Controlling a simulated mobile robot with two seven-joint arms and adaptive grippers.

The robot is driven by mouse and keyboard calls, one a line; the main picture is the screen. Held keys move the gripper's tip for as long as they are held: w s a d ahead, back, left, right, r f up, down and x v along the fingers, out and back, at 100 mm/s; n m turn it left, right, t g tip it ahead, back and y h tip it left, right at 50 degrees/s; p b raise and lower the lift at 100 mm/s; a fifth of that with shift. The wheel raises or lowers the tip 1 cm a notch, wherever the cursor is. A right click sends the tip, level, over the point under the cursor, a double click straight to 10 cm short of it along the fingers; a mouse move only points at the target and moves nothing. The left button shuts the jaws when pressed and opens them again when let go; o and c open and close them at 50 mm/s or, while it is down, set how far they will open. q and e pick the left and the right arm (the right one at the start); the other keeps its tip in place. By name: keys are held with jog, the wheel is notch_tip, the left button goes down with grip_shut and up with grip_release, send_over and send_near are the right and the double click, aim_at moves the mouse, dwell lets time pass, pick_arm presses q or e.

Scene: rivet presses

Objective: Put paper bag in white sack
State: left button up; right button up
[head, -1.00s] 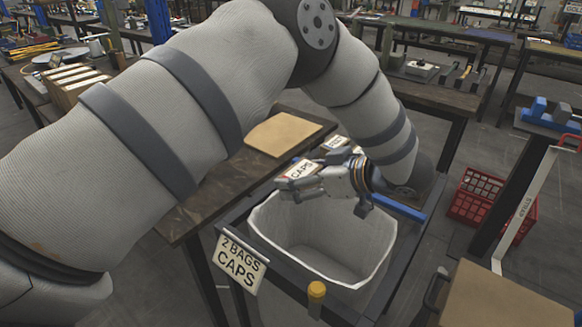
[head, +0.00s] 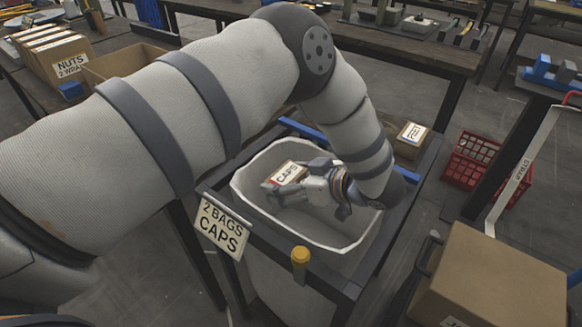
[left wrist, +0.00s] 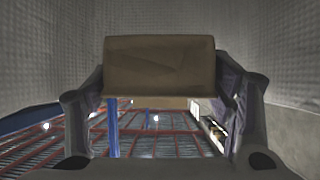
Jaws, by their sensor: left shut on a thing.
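The paper bag (head: 287,174) is small and brown with a white label reading CAPS. My left gripper (head: 283,186) is shut on it, within the mouth of the white sack by the head view. The left wrist view shows the bag's plain brown side (left wrist: 160,66) between both fingers, with pale textured walls on either side. The white sack (head: 312,228) stands open in a dark frame, its rim spread wide. My left forearm crosses its right rim. The sack's bottom is hidden in the head view. My right gripper is not in view.
A sign reading 2 BAGS CAPS (head: 221,228) hangs at the frame's front left corner. A large cardboard box (head: 490,275) stands at the right. A red crate (head: 480,160) sits on the floor behind it.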

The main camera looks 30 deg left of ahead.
pick_arm(q)
jog(key=shift+f, duration=0.45)
jog(key=o, duration=1.4)
jog(key=shift+c, duration=0.2)
notch_tip(320, 180, up, 10)
jog(key=shift+r, duration=0.1)
